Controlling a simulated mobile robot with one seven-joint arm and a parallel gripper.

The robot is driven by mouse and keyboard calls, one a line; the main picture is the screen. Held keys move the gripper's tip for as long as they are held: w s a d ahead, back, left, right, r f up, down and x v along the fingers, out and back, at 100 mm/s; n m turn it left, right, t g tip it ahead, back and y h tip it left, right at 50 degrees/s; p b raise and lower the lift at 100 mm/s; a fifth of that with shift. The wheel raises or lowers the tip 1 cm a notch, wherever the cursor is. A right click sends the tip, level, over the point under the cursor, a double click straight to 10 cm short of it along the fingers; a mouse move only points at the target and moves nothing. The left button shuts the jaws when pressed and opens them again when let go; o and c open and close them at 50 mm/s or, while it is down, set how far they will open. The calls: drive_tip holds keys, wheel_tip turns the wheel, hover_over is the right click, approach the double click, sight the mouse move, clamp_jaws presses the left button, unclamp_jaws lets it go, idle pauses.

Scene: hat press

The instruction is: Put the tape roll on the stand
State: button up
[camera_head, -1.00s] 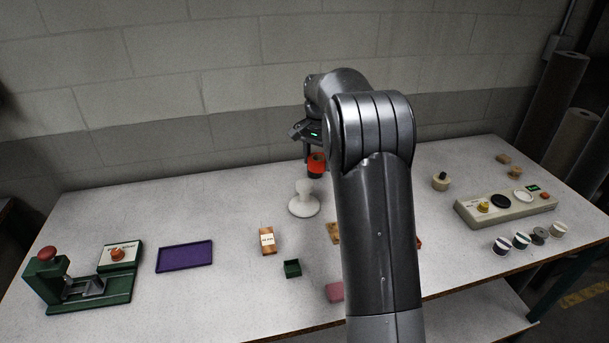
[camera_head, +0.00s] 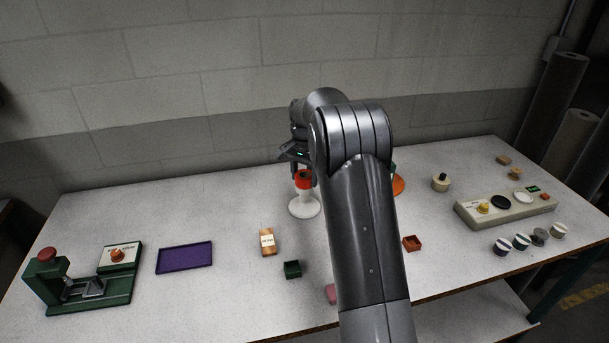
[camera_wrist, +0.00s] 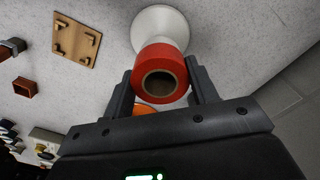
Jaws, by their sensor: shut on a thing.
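The tape roll (camera_head: 303,180) is red with a dark core. My gripper (camera_head: 304,171) is shut on it, and in the wrist view the roll (camera_wrist: 160,58) sits between the two fingers (camera_wrist: 162,84). The white stand (camera_head: 304,208) has a round base and a post. In the head view the roll appears over the top of the stand. In the wrist view the stand (camera_wrist: 158,20) shows right beyond the roll. I cannot tell whether the roll is around the post or just above it. The roll's hole looks dark and the post's top is hidden.
A wooden block (camera_head: 267,242), a green box (camera_head: 292,269) and a purple tray (camera_head: 185,256) lie to the left and front. A green press (camera_head: 85,285) stands far left. A cream panel (camera_head: 507,206) and several small pots are at the right. My arm hides part of the table.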

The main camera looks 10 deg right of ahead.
sight(304, 175)
drive_tip(key=o, duration=1)
drive_tip(key=shift+c, duration=0.2)
wheel_tip(304, 175, up, 12)
drive_tip(key=s+a+r+n+t, duration=0.1)
drive_tip(key=s+r+n, duration=0.1)
drive_tip(key=s+r, duration=0.6)
drive_tip(key=s+a+n+t, duration=0.3)
drive_tip(key=s+n, duration=0.2)
drive_tip(key=s, duration=1.9)
drive_tip(key=s+f+n+t, duration=0.1)
drive_tip(key=s+f, duration=0.4)
drive_tip(key=s, duration=0.5)
drive_tip(key=shift+s+a+f+n+t, duration=0.15)
drive_tip(key=shift+s+a+n+t, duration=0.15)
drive_tip(key=shift+n, duration=0.2)
